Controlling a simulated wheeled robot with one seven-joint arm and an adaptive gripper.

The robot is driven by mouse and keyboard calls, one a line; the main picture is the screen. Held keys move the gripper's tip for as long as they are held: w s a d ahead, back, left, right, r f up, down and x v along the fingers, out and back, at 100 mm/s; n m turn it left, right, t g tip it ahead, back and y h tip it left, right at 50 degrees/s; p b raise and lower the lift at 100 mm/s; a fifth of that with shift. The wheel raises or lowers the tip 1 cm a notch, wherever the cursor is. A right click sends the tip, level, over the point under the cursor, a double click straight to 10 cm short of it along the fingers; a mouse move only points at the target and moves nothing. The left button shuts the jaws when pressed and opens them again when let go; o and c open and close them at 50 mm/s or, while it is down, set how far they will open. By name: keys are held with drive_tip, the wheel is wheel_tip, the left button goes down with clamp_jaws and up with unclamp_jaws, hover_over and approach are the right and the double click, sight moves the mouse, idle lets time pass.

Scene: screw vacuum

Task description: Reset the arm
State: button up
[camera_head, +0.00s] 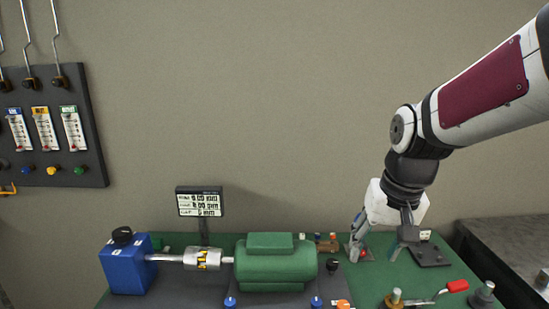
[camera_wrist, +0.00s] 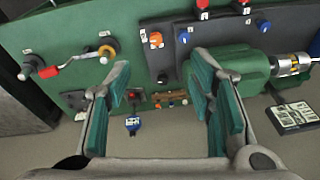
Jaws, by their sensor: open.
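My gripper (camera_head: 382,245) is at the right side of the green bench top (camera_head: 375,286), pointing down, with its fingers spread. In the wrist view my gripper (camera_wrist: 158,85) shows both finger pads wide apart, with nothing between them. Below the gap lie a small blue fitting (camera_wrist: 133,123) and a brass manifold (camera_wrist: 170,97). The green motor housing (camera_head: 275,262) stands to the left of my gripper. Whether the fingertips touch the bench cannot be told.
A blue box (camera_head: 126,266) joins the motor through a silver coupling (camera_head: 202,259), with a display (camera_head: 199,202) behind. A red-handled valve (camera_head: 457,286) and metal posts stand front right. A gauge panel (camera_head: 86,118) hangs on the left wall.

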drive_tip(key=s+r+n+t, duration=0.1)
drive_tip(key=s+r, duration=0.1)
drive_tip(key=s, duration=0.6)
drive_tip(key=s+r+t, duration=0.2)
drive_tip(key=s+r, duration=0.1)
drive_tip(key=s, duration=0.5)
drive_tip(key=shift+s+d+r+n+h, duration=0.2)
drive_tip(key=shift+s+r+n+h, duration=0.1)
drive_tip(key=shift+s+n, duration=0.1)
